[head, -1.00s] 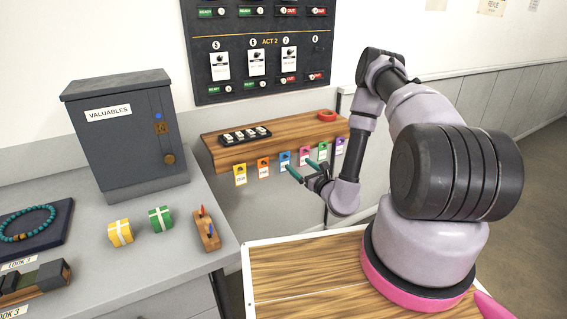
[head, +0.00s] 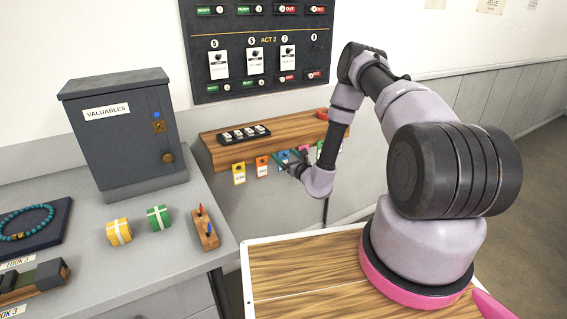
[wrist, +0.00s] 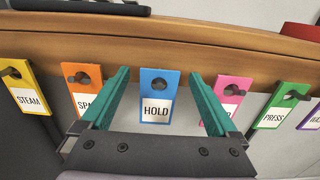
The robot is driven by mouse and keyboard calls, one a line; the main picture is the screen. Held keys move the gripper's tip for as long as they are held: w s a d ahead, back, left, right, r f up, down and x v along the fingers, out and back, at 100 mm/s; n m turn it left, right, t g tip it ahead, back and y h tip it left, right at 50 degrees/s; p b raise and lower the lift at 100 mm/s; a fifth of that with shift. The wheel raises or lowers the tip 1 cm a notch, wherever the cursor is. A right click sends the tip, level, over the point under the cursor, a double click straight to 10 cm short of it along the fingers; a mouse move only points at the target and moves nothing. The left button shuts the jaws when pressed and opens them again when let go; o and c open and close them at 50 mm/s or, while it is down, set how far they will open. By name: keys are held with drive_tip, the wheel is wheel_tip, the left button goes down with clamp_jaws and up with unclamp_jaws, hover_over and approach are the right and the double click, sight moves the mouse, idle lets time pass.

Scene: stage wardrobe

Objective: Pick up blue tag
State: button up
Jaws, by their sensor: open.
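The blue tag (wrist: 157,92) hangs from a peg on the front edge of the wooden shelf and reads HOLD. It is upright, with a round hole near its top. In the wrist view my gripper (wrist: 158,80) is open, with one green finger on each side of the blue tag and gaps between tag and fingers. In the head view my gripper (head: 291,156) is at the row of tags and partly covers the blue tag (head: 283,158). I cannot tell how far the fingertips reach past the tag.
An orange tag (wrist: 85,88) hangs left of the blue one and a pink tag (wrist: 229,95) right of it, both close to my fingers. Yellow (wrist: 26,88) and green (wrist: 280,105) tags hang further out. The wooden shelf (wrist: 135,47) runs just above.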

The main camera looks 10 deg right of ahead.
drive_tip(key=c, duration=1.4)
